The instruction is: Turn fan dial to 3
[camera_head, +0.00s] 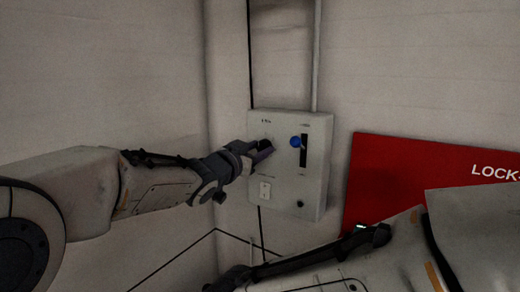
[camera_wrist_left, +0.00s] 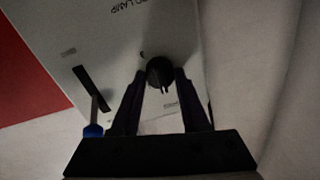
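A grey control box (camera_head: 318,135) is fixed to the wall near the corner. Its fan dial, a dark round knob, is at the upper left of the front, mostly covered by my gripper in the head view. In the left wrist view the dial (camera_wrist_left: 160,72) is between my left fingertips, with its pointer ridge toward the bottom of the picture. My left gripper (camera_head: 264,150) is at the dial, one finger on each side. Whether the fingers press on it is unclear. The dial's numbers are not readable. My right gripper's fingers are not visible.
A lever with a blue knob (camera_head: 295,142) in a dark slot is close right of the dial. A white switch (camera_head: 264,191) is below it, and a small black knob (camera_head: 300,204) is at lower right. A red sign (camera_head: 385,180) hangs to the right. My right arm crosses the bottom.

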